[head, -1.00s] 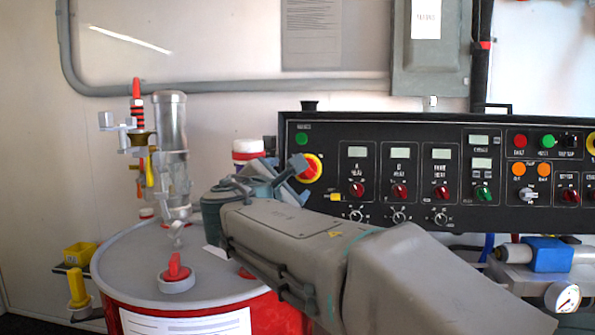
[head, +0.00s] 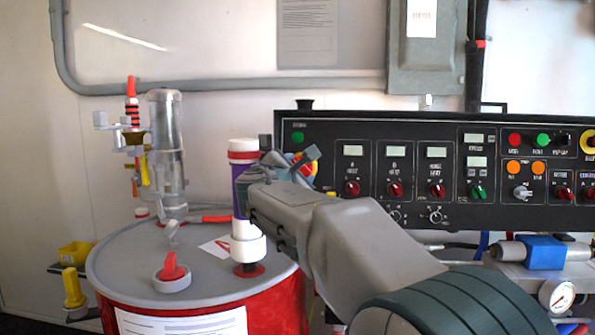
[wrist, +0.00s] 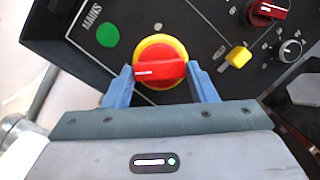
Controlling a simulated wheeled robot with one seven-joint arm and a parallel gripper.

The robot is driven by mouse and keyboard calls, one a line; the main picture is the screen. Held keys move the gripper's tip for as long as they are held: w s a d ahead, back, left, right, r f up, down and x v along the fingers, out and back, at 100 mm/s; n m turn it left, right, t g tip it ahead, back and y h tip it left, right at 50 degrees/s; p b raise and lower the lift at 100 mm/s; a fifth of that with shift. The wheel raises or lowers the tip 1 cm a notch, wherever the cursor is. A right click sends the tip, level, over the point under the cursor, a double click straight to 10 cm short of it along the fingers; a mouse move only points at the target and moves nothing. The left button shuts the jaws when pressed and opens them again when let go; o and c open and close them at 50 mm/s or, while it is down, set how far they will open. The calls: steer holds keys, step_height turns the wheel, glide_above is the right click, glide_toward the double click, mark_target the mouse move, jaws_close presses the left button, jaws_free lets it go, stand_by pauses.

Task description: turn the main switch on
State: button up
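The main switch (wrist: 160,70) is a red rotary handle on a yellow round plate at the left end of the black control panel (head: 335,210). In the wrist view its handle lies crosswise, between the two blue fingers of my gripper (wrist: 161,80). The fingers are spread, one on each side of the handle, with small gaps seeming to remain. In the head view my gripper (head: 288,155) covers most of the switch (head: 311,165); only part of its red and yellow shows. I cannot tell whether the fingers touch the switch.
A green button (wrist: 108,35) and a yellow knob (wrist: 238,57) sit close to the switch. A red drum (head: 200,305) with a pump (head: 167,150) and a purple-and-white cylinder (head: 243,190) stands left of my arm. Hoses and a gauge (head: 558,296) are at lower right.

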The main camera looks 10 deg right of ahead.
steer(key=c, duration=0.4)
steer(key=shift+c, duration=0.2)
steer(key=shift+m, duration=0.4)
steer(key=shift+w+r+m+g+y+b, duration=0.2)
steer(key=shift+m+g, duration=0.45)
steer(key=shift+m, duration=2.2)
steer(key=shift+s+r+m+g+y+b, duration=0.15)
steer(key=shift+m+g+y+b, duration=0.35)
steer(key=shift+m, duration=2.3)
steer(key=shift+w+r+m+g+y+b, duration=0.15)
steer(key=shift+m+g, duration=0.6)
steer(key=shift+m, duration=2.1)
steer(key=shift+s, duration=0.1)
steer(key=o, duration=1)
steer(key=shift+r, duration=0.1)
